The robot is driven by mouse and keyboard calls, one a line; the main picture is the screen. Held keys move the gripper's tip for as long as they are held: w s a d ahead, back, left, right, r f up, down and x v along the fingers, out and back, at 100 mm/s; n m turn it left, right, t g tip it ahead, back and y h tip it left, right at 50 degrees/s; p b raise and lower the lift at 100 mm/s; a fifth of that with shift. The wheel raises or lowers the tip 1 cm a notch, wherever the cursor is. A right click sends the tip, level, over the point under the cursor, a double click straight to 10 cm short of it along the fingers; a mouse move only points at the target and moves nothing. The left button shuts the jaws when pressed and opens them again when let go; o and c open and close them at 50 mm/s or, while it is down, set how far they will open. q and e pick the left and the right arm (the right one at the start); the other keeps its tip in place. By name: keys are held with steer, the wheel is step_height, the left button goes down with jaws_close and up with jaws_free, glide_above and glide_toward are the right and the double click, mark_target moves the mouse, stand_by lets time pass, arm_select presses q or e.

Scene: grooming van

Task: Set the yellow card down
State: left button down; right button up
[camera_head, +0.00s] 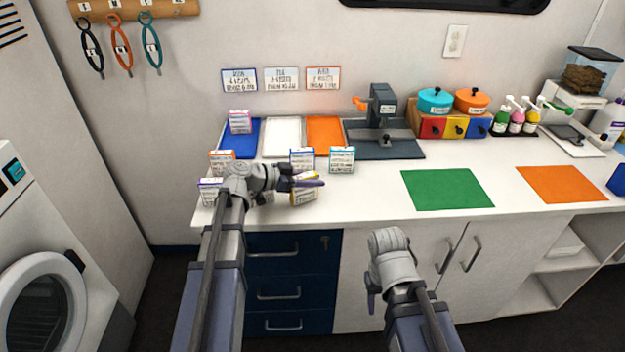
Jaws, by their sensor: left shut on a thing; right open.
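The yellow card (304,196) is a small white box-like card with a yellow top edge, near the front left of the white counter. My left gripper (307,183) is shut on it, and the fingers cover part of its upper face. I cannot tell whether its bottom edge touches the counter. My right gripper (372,290) is open and empty, low in front of the counter's cabinet doors.
Blue (302,159), teal (342,160), orange (222,161) and purple (210,191) cards stand close around my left gripper. White (282,137) and orange (324,137) mats are clear. A green mat (447,189) lies clear at right.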

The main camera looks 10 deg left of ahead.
arm_select(q)
steer(key=shift+f+b, duration=0.3)
steer(key=shift+f, duration=0.05)
steer(key=c, duration=0.5)
jaws_free()
steer(key=shift+s, duration=0.1)
steer(key=p+v, duration=0.3)
steer(key=v, duration=0.3)
steer(key=shift+s+a+r, duration=0.15)
steer(key=shift+a+r, duration=0.05)
steer(key=shift+s+a+r, duration=0.15)
steer(key=shift+s+a, duration=0.15)
steer(key=shift+a, duration=0.15)
